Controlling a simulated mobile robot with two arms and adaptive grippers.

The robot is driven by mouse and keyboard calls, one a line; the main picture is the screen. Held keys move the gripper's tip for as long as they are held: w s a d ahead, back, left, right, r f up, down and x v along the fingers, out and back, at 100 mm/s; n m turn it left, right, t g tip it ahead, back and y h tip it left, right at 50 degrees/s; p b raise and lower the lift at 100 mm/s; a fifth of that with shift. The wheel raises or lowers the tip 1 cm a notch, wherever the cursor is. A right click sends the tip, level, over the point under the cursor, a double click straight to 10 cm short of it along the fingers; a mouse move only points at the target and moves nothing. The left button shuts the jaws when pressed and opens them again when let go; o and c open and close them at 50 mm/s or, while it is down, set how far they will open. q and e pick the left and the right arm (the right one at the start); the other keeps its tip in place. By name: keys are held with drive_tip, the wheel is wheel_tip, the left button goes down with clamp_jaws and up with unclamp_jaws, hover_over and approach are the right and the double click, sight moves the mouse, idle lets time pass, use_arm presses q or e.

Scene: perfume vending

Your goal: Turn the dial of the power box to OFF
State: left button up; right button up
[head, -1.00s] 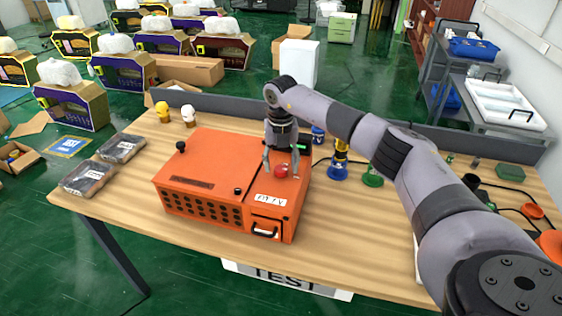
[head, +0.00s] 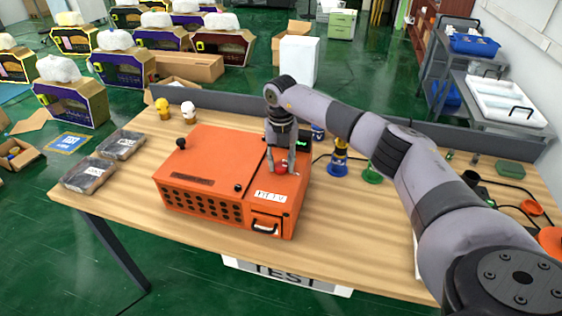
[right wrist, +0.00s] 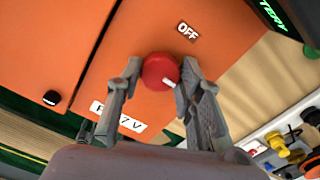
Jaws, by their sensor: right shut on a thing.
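The orange power box (head: 215,160) stands on the wooden table in the head view. Its red dial (right wrist: 160,70) is on the top face, with a white mark on its lower right side in the right wrist view. The OFF label (right wrist: 188,31) is above and right of the dial there; the mark does not point at it. My right gripper (right wrist: 160,76) comes from above, its fingers closed on opposite sides of the dial. In the head view, the right gripper (head: 281,168) partly covers the dial. My left gripper is not in view.
A green-lit screen (right wrist: 272,14) is beside OFF. A black knob (right wrist: 51,98) and a partly hidden white label (right wrist: 117,115) are also on the box. Blue-based (head: 338,168) and green-based (head: 373,174) objects stand right of it. Two dark packs lie left.

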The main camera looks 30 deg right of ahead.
drive_tip(key=shift+c, duration=0.9)
drive_tip(key=n+b, duration=0.2)
drive_tip(key=n, duration=0.1)
drive_tip(key=shift+f+n, duration=0.1)
drive_tip(key=shift+n, duration=0.3)
drive_tip(key=n+b, duration=0.1)
drive_tip(key=n, duration=0.3)
drive_tip(key=shift+n+b, duration=0.3)
drive_tip(key=n+b, duration=0.1)
drive_tip(key=n, duration=0.3)
drive_tip(key=shift+r+n+b, duration=0.2)
drive_tip(key=shift+n+b, duration=0.25)
drive_tip(key=shift+n, duration=2.35)
drive_tip(key=o, duration=1.2)
drive_tip(key=shift+f, duration=0.1)
drive_tip(key=shift+c, duration=0.2)
